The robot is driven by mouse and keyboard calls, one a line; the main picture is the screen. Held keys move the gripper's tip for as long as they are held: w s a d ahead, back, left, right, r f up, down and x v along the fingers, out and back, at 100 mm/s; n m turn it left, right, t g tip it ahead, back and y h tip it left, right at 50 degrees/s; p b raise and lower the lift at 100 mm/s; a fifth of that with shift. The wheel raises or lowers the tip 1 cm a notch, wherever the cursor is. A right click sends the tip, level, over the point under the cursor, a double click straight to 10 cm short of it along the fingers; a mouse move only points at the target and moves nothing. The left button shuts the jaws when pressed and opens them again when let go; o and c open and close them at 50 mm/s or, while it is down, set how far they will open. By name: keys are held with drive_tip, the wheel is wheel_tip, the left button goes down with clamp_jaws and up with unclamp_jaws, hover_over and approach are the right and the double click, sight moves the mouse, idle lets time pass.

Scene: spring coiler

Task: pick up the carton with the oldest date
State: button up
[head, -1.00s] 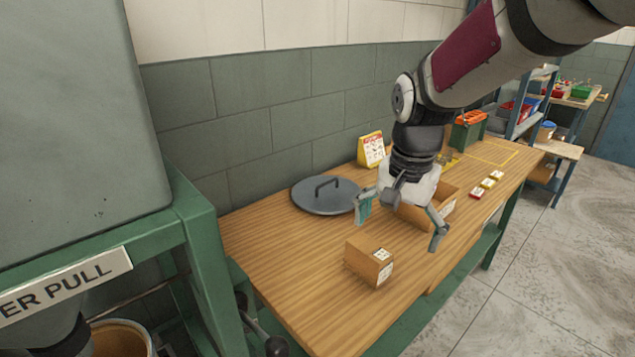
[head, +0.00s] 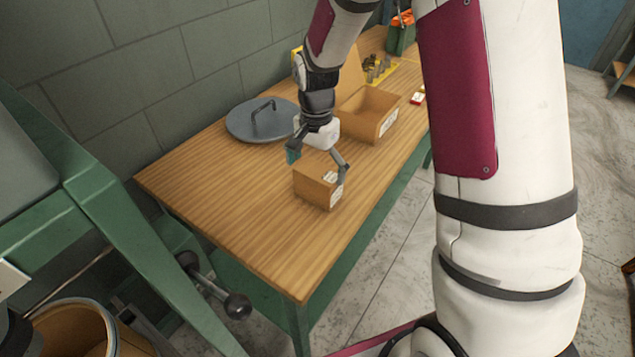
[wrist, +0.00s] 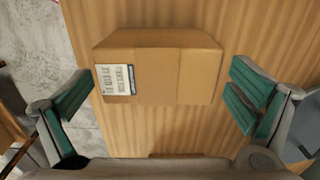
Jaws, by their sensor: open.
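My gripper (head: 318,162) is open just above the carton, pointing down. In the wrist view its teal finger pads (wrist: 160,105) stand on either side of the carton, apart from it. No other closed carton shows clearly.
An open cardboard bin (head: 362,122) with a label stands behind the carton. A round grey lid (head: 254,122) with a handle lies at the back left. A green machine frame (head: 75,200) is at left. The table's (head: 230,215) left front is clear.

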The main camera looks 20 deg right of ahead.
drive_tip(key=shift+d+f+p, duration=0.15)
drive_tip(key=shift+f+p, duration=0.2)
drive_tip(key=shift+f, duration=2.4)
drive_tip(key=c, duration=1.4)
